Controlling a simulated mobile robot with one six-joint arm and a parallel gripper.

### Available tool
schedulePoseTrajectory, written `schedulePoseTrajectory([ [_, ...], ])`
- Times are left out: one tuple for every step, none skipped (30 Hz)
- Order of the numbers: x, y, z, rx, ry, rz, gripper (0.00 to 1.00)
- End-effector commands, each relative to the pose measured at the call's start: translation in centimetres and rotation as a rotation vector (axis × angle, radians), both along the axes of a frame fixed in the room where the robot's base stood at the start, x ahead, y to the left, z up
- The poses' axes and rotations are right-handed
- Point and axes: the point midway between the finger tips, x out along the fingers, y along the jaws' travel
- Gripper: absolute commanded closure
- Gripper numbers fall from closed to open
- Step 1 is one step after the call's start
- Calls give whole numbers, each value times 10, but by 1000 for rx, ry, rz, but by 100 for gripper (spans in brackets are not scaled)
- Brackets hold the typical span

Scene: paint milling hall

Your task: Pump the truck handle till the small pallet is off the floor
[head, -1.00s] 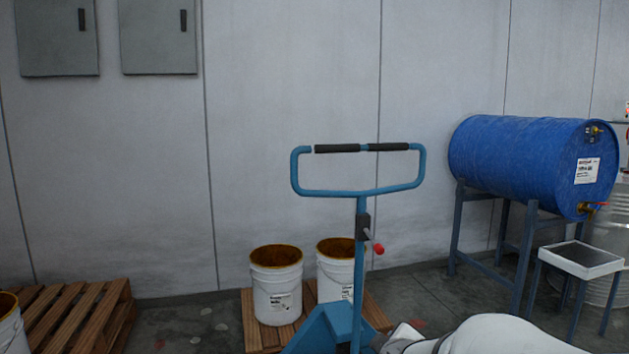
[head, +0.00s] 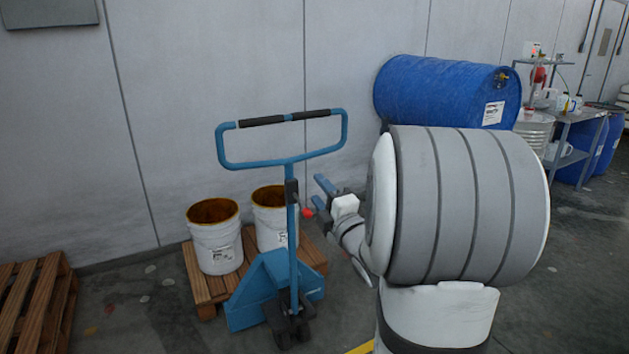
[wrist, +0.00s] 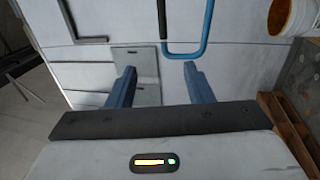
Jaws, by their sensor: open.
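The blue truck handle (head: 282,163) is a loop with black grips along its top bar, standing upright on the pallet truck (head: 262,290). A red-knobbed lever sits on its stem. The small pallet (head: 204,291) is behind the truck with two white buckets on it; I cannot tell if it is clear of the floor. My gripper (head: 322,194) is open and empty, just right of the handle's stem and below the loop. In the wrist view, my gripper (wrist: 155,85) shows two blue fingers apart, with part of the handle (wrist: 203,38) beyond the right finger.
Another wooden pallet (head: 36,300) lies at the left. A blue drum (head: 440,92) lies on a stand behind my arm at the right. A shelf table (head: 575,125) with bottles stands farther right. The grey wall closes the back; some floor is clear between the pallets.

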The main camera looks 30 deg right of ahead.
Motion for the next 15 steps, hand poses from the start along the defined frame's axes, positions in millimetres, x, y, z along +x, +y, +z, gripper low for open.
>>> schedulePoseTrajectory([
  [8, 1, 3, 1, 1, 2, 53],
  [12, 1, 4, 1, 1, 2, 53],
  [18, 1, 5, 1, 1, 2, 53],
  [21, 1, 5, 2, 2, 1, 53],
  [24, 1, 6, 2, 2, 0, 53],
  [27, 1, 6, 2, 1, 0, 53],
  [29, 1, 7, 2, 0, -1, 53],
  [30, 1, 7, 2, 1, -1, 53],
  [31, 1, 7, 2, 1, -1, 53],
  [32, 1, 7, 2, 1, -1, 53],
  [32, 1, 7, 2, 1, -1, 53],
  [33, 1, 7, 2, 1, -1, 53],
  [33, 1, 7, 2, 1, -2, 53],
  [32, 1, 7, 2, 1, -2, 53],
  [32, 1, 7, 2, 1, -2, 53],
])
